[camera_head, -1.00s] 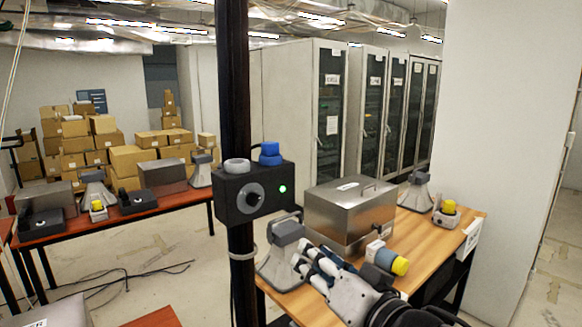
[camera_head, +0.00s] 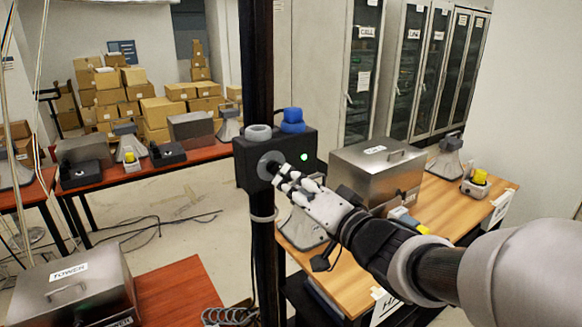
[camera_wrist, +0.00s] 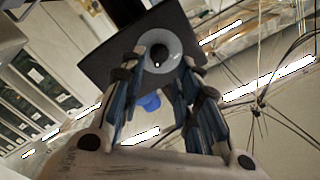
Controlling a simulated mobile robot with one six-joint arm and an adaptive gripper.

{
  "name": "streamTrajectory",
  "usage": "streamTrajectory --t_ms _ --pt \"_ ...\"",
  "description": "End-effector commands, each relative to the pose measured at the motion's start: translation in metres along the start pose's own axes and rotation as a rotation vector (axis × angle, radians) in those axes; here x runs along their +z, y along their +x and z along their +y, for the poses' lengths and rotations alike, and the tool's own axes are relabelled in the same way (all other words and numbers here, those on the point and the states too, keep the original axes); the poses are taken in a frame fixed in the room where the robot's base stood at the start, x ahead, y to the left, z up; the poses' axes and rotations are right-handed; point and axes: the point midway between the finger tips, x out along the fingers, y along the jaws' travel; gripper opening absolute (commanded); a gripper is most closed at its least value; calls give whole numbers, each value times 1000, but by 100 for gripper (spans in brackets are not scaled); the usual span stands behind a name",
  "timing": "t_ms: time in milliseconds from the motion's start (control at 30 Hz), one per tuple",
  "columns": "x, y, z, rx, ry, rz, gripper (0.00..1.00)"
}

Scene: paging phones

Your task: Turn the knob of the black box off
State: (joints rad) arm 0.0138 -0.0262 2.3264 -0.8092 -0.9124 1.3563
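The black box (camera_head: 245,152) is fixed on a dark post, with a green light (camera_head: 304,156) lit on its front. Its knob (camera_head: 267,166) is a grey disc with a dark middle. My gripper (camera_head: 284,174) is right at the front of the box and partly covers the knob. In the wrist view, the knob (camera_wrist: 157,57) sits between the two fingertips of my gripper (camera_wrist: 164,56). The fingers are apart, with some gap beside the dark middle. Firm contact cannot be made out.
A grey ring-shaped part (camera_head: 258,132) and a blue part (camera_head: 292,119) top the box. The dark post (camera_head: 257,60) stands behind it. A metal case (camera_head: 372,168) is on the wooden table at right. A metal box labelled TOWER (camera_head: 70,290) stands at lower left.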

Motion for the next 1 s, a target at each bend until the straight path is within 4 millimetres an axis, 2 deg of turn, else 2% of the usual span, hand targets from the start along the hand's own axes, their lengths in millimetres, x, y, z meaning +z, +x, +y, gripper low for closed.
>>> streamTrajectory --t_ms 100,333,667,1000 --pt "1 23 0 -1 0 -2 30" --pt "-1 47 0 0 0 1 30" --pt "-1 50 0 1 -1 1 30" --pt "-1 50 0 1 0 1 9"
